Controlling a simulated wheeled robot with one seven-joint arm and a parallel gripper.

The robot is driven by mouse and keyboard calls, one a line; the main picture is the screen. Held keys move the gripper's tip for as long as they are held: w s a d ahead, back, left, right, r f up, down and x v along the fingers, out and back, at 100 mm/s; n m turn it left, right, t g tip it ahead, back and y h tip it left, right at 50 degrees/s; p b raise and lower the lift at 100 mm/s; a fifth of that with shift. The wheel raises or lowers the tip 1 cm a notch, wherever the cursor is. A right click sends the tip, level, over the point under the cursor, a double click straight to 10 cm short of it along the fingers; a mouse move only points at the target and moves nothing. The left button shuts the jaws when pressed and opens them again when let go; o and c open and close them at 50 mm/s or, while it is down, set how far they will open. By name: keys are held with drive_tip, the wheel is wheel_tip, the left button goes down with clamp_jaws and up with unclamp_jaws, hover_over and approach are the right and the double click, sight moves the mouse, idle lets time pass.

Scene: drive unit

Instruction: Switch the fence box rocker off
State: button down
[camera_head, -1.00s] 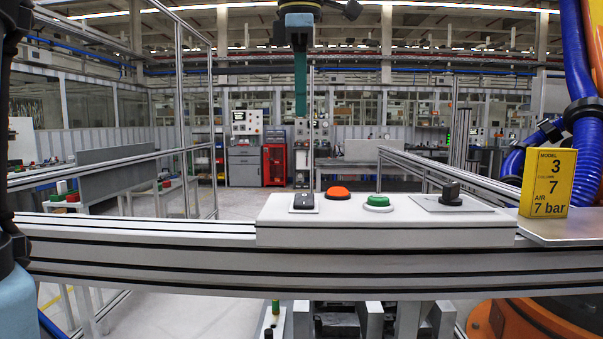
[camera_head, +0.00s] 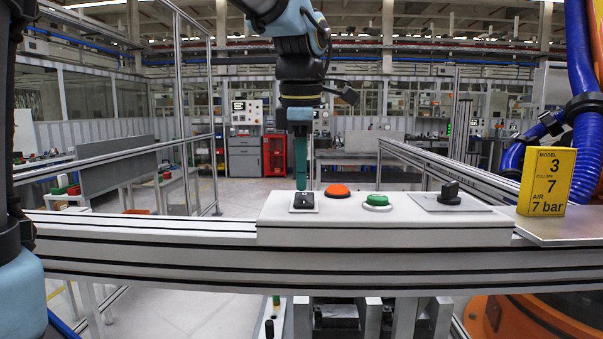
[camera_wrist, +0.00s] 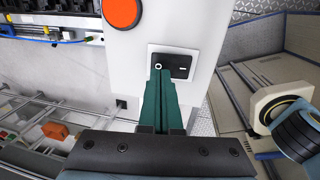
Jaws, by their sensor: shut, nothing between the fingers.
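The fence box (camera_head: 330,228) is a pale box on the fence rail. Its black rocker (camera_head: 304,200) sits at the left end of the top; in the wrist view the rocker (camera_wrist: 170,65) shows a circle mark at its left and a line mark at its right. My gripper (camera_head: 301,186) is shut and empty, its green fingers pointing down just over the rocker. In the wrist view the fingertips (camera_wrist: 160,72) overlap the rocker's circle-marked end. I cannot tell whether they touch it or which way the rocker is tilted.
An orange button (camera_head: 337,190), a green button (camera_head: 377,200) and a black rotary knob (camera_head: 450,192) stand to the right on the same box. A yellow sign (camera_head: 547,181) stands at the far right. The space above the left rail is clear.

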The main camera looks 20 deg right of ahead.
drive_tip(key=shift+f, duration=0.5)
drive_tip(key=shift+w+f, duration=0.15)
drive_tip(key=shift+f, duration=0.2)
drive_tip(key=shift+r, duration=0.1)
